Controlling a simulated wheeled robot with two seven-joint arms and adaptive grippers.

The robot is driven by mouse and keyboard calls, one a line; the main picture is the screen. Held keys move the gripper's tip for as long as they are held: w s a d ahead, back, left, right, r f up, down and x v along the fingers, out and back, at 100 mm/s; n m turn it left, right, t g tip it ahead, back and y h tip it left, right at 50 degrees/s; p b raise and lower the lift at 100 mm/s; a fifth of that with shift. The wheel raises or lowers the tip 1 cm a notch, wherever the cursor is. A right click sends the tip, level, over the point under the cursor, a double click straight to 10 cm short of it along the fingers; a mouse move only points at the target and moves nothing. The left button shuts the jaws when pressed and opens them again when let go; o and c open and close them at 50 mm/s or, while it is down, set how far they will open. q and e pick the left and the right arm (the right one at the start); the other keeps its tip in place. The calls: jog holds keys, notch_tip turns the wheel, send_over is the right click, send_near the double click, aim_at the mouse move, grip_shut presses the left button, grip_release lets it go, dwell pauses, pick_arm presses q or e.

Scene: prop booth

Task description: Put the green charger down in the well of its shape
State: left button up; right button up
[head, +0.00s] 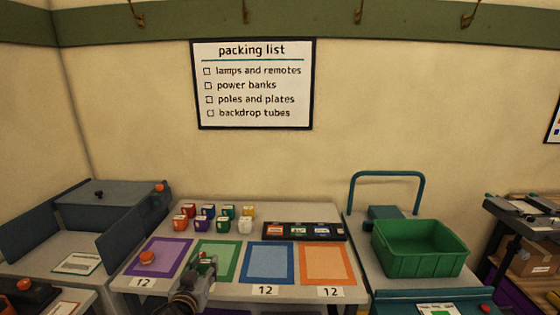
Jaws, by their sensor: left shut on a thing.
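My left gripper (204,265) is over the green-bordered mat at the front of the table. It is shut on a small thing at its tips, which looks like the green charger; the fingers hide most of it. A black tray (270,237) with several wells lies to the right and farther back, with small orange, green and pale patches in it. The shapes of its wells are too small to tell. My right gripper is not in view.
Several coloured blocks (208,212) stand in two rows behind the mats. A green bin (420,260) stands at right.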

pick_arm(q)
jog(key=s+f, duration=0.4)
jog(key=f, duration=0.3)
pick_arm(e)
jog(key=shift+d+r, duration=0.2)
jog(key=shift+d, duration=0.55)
pick_arm(q)
jog(key=shift+s+d, duration=0.1)
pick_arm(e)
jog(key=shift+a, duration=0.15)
